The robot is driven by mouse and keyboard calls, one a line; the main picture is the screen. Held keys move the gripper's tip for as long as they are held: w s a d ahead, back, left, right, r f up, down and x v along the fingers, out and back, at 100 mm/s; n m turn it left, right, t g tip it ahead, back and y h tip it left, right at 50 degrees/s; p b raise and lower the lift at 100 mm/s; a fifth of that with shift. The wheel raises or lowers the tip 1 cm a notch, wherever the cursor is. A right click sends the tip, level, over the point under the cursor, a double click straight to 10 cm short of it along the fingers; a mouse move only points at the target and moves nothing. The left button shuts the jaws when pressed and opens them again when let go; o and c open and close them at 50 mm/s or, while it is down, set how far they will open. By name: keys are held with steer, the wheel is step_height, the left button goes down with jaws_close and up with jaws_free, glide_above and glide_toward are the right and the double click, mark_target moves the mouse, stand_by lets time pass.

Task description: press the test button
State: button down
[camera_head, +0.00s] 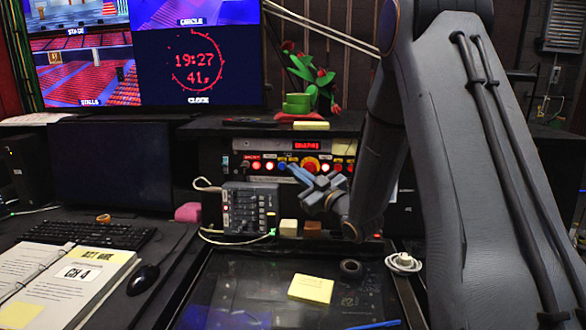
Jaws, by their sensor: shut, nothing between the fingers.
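A cue panel (298,156) with a row of lit buttons is set into the black desk housing at the centre. Its labels are too small to read, so I cannot tell which is the test button. A large red button (310,164) with an orange surround sits right of its middle, with smaller lit red buttons (269,166) to the left. My gripper (290,168) is shut and empty, pointing up-left at the panel's lower middle. It hides part of the panel. I cannot tell whether its tips touch a button.
A grey switch box (248,208) stands just left of my gripper. Small blocks (289,228) sit below it. Yellow notes (311,289) lie on the dark glass desktop. A keyboard (90,232), mouse (143,279) and open binder (62,283) are at left. Monitors (200,55) stand behind.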

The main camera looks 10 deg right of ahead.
steer(key=shift+w+d, duration=0.15)
steer(key=shift+w, duration=0.2)
stand_by(0.5)
steer(key=shift+s, duration=0.1)
steer(key=shift+s+a, duration=0.3)
steer(key=shift+s, duration=0.35)
steer(key=shift+r, duration=0.1)
steer(key=shift+s+a+r+p, duration=0.15)
steer(key=shift+s+a, duration=0.1)
steer(key=shift+s, duration=0.55)
steer(key=shift+s+a+r+p, duration=0.15)
steer(key=shift+s+a, duration=0.1)
steer(key=shift+s, duration=0.5)
steer(key=shift+s+a+r+p, duration=0.15)
steer(key=shift+s+a, duration=0.1)
steer(key=shift+s, duration=0.55)
steer(key=shift+f, duration=0.1)
